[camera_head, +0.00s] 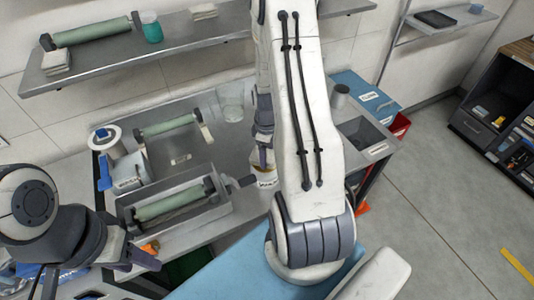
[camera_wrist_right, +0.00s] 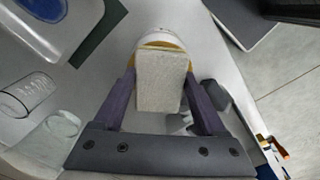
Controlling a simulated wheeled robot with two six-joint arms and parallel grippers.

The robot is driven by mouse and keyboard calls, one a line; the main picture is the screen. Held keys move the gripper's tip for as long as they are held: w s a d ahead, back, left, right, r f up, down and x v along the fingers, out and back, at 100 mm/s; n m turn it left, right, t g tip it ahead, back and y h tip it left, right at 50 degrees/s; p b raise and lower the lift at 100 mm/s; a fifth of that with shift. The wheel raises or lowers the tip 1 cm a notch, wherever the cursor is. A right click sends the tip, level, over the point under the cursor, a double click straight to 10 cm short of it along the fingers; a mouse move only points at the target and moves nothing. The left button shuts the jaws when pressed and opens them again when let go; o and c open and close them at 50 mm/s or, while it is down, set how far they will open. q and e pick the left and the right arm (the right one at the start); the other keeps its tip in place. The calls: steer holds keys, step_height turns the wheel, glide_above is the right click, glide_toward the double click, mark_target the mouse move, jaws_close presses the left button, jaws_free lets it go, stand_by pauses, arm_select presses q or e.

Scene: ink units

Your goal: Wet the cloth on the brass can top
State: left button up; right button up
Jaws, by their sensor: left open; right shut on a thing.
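My right gripper (camera_wrist_right: 160,95) is shut on a pale, folded cloth (camera_wrist_right: 158,82) in the right wrist view. The cloth lies in front of a round white can with a brass-coloured rim (camera_wrist_right: 162,40). I cannot tell whether the cloth touches the can top. In the head view the labelled can (camera_head: 266,181) stands at the bench beside the grey tray, directly below my right gripper (camera_head: 263,155). My right arm hides part of this area. My left gripper (camera_head: 128,254) is open and empty at the lower left, near the bench's front edge.
A grey tray (camera_head: 222,212) with a green roller lies left of the can. Another green roller (camera_head: 168,126) and a clear glass (camera_head: 232,106) stand behind. A metal shelf (camera_head: 120,70) hangs above. A blue cabinet (camera_head: 362,92) stands to the right, with open floor beyond.

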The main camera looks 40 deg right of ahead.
steer(key=shift+r+p, duration=2.25)
steer(key=shift+r, duration=0.75)
